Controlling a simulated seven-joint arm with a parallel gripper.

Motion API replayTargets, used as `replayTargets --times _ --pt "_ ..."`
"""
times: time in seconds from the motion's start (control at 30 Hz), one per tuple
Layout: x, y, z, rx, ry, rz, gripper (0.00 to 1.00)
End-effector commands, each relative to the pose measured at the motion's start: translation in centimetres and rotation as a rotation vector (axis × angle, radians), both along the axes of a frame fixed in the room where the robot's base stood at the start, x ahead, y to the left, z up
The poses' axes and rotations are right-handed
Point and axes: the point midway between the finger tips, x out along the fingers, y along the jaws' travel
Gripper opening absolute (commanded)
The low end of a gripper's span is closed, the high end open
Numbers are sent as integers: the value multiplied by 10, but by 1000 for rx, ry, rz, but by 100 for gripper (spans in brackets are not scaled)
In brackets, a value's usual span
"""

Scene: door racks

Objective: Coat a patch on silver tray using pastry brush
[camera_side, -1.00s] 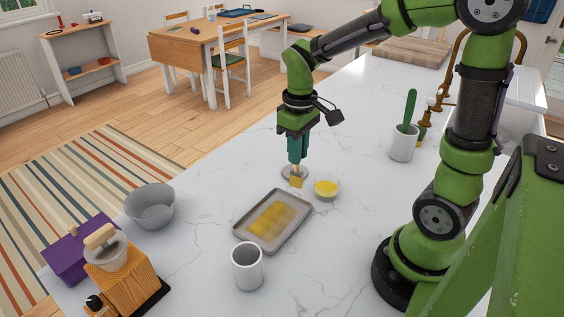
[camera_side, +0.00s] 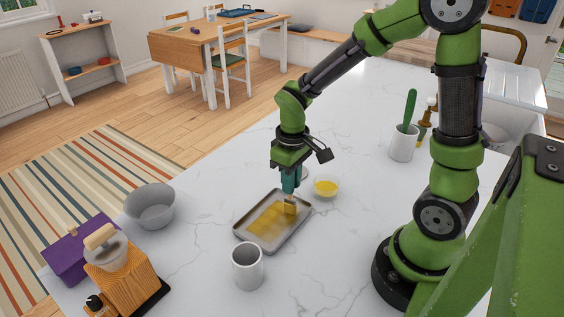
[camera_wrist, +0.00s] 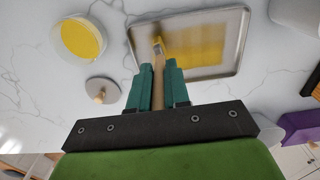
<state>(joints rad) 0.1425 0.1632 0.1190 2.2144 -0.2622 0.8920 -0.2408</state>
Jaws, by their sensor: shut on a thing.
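The silver tray (camera_side: 246,236) lies on the white marble counter with a streaky yellow coated patch (camera_side: 268,222) over much of its inside. My gripper (camera_side: 289,186) is above the tray's far right part, shut on the pastry brush's handle. The brush head (camera_side: 289,206) is yellow and hangs at the coated area; I cannot tell for sure that it touches. In the wrist view the brush handle (camera_wrist: 158,90) sits between the teal fingers (camera_wrist: 157,88), with the bristles over the tray (camera_wrist: 240,42). A small bowl of yellow liquid (camera_side: 326,186) stands beside the tray.
A white cup (camera_side: 247,266) stands close to the tray's near edge. A grey bowl (camera_side: 150,206), a purple box (camera_side: 70,262) and a wooden block (camera_side: 130,275) are at left. A round lid with a knob (camera_wrist: 101,91) lies near the yellow bowl. A utensil cup (camera_side: 403,143) stands behind.

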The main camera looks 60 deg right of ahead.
Motion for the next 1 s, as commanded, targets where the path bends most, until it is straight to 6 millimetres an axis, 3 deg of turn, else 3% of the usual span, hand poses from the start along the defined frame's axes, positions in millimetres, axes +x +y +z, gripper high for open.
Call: replayTargets --times 1.0 --pt "1 93 0 0 0 3 0"
